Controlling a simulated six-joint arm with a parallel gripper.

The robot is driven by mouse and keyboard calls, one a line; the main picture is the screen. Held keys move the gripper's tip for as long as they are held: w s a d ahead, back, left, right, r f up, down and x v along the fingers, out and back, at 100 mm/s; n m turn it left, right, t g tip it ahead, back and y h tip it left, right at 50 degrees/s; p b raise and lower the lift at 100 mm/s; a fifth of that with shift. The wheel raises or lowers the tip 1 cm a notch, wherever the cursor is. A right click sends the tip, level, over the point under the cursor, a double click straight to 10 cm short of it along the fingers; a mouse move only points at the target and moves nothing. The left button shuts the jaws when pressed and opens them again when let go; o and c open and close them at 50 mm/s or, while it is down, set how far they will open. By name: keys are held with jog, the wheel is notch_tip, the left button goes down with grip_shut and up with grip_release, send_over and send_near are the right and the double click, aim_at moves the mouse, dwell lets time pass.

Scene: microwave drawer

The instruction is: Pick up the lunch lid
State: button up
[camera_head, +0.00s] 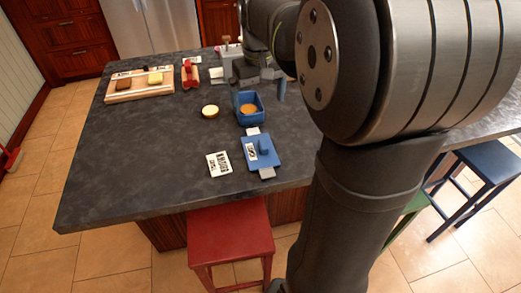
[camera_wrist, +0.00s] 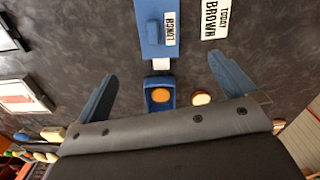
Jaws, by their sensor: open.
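The lunch lid (camera_head: 266,158) is a flat blue plate with a raised blue handle and a white label. It lies on the dark counter in front of the blue lunch box, with pale strips showing at two ends. In the wrist view the lid (camera_wrist: 150,12) is at the top, its label reading LUNCH. The open blue box (camera_head: 241,118) holds a round orange-brown item; it also shows in the wrist view (camera_wrist: 150,102). My gripper (camera_wrist: 162,70) is open and empty, its blue fingers wide apart. In the head view it is behind the box, apart from the lid.
A white card (camera_head: 218,164) reading TODAY BROWN lies left of the lid. A pale round item (camera_head: 210,111) sits left of the box. The counter's left front is clear.

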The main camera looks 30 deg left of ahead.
jog(key=m, duration=0.2)
send_over(260, 144)
jog(key=f, duration=1.2)
jog(key=shift+s, duration=0.35)
jog(key=f, duration=0.5)
jog(key=shift+w+f, duration=0.25)
jog(key=c, duration=0.9)
